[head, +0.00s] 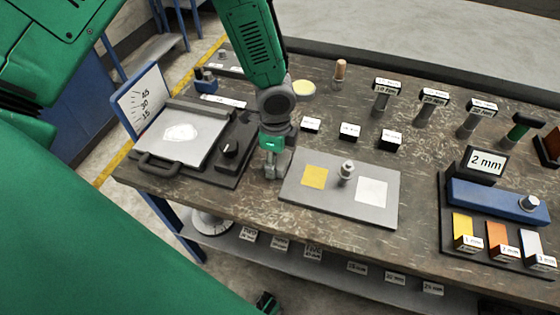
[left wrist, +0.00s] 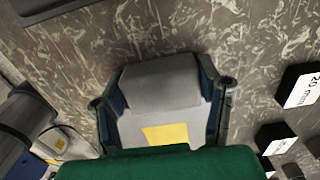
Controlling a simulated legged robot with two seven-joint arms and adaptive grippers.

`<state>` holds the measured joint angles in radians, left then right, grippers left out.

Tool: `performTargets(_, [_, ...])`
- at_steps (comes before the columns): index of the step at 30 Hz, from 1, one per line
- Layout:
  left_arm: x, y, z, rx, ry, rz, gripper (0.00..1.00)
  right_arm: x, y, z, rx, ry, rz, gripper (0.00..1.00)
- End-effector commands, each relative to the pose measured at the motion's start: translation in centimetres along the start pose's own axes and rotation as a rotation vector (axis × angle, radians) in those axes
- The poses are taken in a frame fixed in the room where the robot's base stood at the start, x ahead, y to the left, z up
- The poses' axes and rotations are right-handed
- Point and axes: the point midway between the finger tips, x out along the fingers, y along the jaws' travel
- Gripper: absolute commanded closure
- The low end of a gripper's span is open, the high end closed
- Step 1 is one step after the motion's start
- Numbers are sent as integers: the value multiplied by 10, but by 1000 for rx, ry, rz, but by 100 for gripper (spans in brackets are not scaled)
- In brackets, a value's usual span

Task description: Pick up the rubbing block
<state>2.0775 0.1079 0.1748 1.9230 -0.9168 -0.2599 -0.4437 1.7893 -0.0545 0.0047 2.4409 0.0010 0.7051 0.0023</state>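My left gripper (head: 275,170) points down just left of a grey plate (head: 333,203), low over the table. In the left wrist view dark finger parts flank a plain grey surface (left wrist: 160,85). I cannot tell whether this surface is held, part of the gripper or lies below. A yellow square (left wrist: 165,133) shows under it. On the plate are a yellow square (head: 314,177), a white square (head: 371,191) and a small metal knob piece (head: 347,171). Nothing readable names the rubbing block, so I cannot tell which piece it is. My right gripper is not clearly visible.
A device with a grey top (head: 205,150) and an angle board (head: 141,100) stand left. Small black labelled blocks (head: 350,131) and upright handled tools (head: 430,108) stand behind the plate. A rack with a blue knobbed bar (head: 495,198) is right. Bare table lies between plate and rack.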

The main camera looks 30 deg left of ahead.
Motion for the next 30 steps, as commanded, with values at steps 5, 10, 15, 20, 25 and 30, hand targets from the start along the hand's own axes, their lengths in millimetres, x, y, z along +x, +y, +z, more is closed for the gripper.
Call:
performTargets(5, [-1, -1, 0, 0, 2, -2, 75, 0, 0, 0, 0, 0, 0, 100])
performTargets(10, [-18, -1, -1, -2, 3, -3, 75, -2, 0, 0, 0, 0, 0, 100])
performTargets(15, [-54, -1, 0, -2, 4, -5, 76, -5, 0, 0, 0, 0, 0, 100])
performTargets(20, [-83, 0, 0, -1, 3, -3, 76, -8, 0, 0, 0, 0, 0, 100])
performTargets(25, [-98, -1, 0, -2, 2, -2, 76, -9, 0, 0, 0, 0, 0, 100])
performTargets(30, [-101, 0, 0, -1, 1, 0, 76, -9, 0, 0, 0, 0, 0, 100])
